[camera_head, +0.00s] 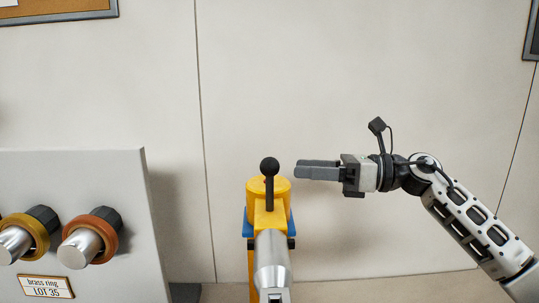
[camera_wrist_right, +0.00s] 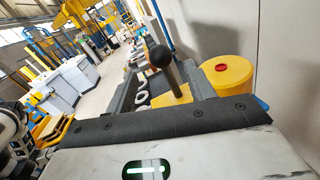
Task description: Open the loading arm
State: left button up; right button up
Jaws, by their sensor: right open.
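A yellow machine head (camera_head: 278,190) stands in the middle of the head view, with a silver cylinder (camera_head: 271,262) in front. A dark lever (camera_head: 269,190) with a round black knob (camera_head: 269,166) rises from it, upright. It may be the loading arm; no label shows this. My right gripper (camera_head: 298,168) is open and empty, just right of the knob at about its height, fingers pointing left. A gap shows between them. In the right wrist view the knob (camera_wrist_right: 160,56) appears between the two fingers (camera_wrist_right: 163,80), beyond their tips. My left gripper is out of view.
A grey panel (camera_head: 80,190) at left holds silver pegs with a brass ring (camera_head: 40,238) and a copper-coloured ring (camera_head: 117,225), above a "brass ring LOT 35" label (camera_head: 45,287). A wall (camera_head: 400,80) stands behind. The wrist view shows a yellow drum (camera_wrist_right: 232,78) with a red spot.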

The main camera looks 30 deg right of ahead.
aim_at(270, 167)
jog(key=p+x, duration=0.2)
jog(key=x, duration=0.4)
jog(key=shift+w+a+r, duration=0.15)
jog(key=shift+r, duration=0.05)
jog(key=shift+w+a+f+p, duration=0.2)
jog(key=shift+w+a+p, duration=0.1)
jog(key=shift+w+a, duration=0.15)
jog(key=shift+s, duration=0.1)
grip_shut()
